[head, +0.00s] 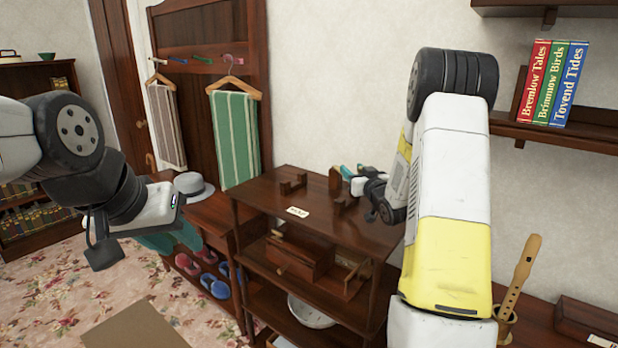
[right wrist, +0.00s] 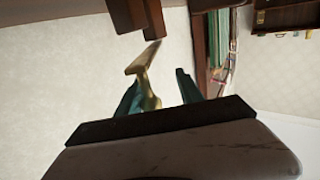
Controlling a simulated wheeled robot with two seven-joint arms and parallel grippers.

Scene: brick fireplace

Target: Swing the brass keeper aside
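The brass keeper (right wrist: 147,85) shows in the right wrist view as a brass piece with a flat, wider end, close beside the left-hand finger; whether they touch I cannot tell. I cannot make it out in the head view. My right gripper (right wrist: 160,90) is open, its teal fingers apart with nothing visibly clamped. In the head view the right gripper (head: 350,173) is above the back of the dark wooden cabinet (head: 270,194), beside a small upright wooden block (head: 335,180). My left gripper (head: 172,240) hangs at the left, away from the cabinet; its finger opening is unclear.
A wooden bracket (head: 293,183) and a small label (head: 298,211) are on the cabinet top. A drawer-like box (head: 297,256) sits below. A grey hat (head: 192,186) is at left. A recorder (head: 520,275) stands at right; books (head: 553,82) sit on a shelf.

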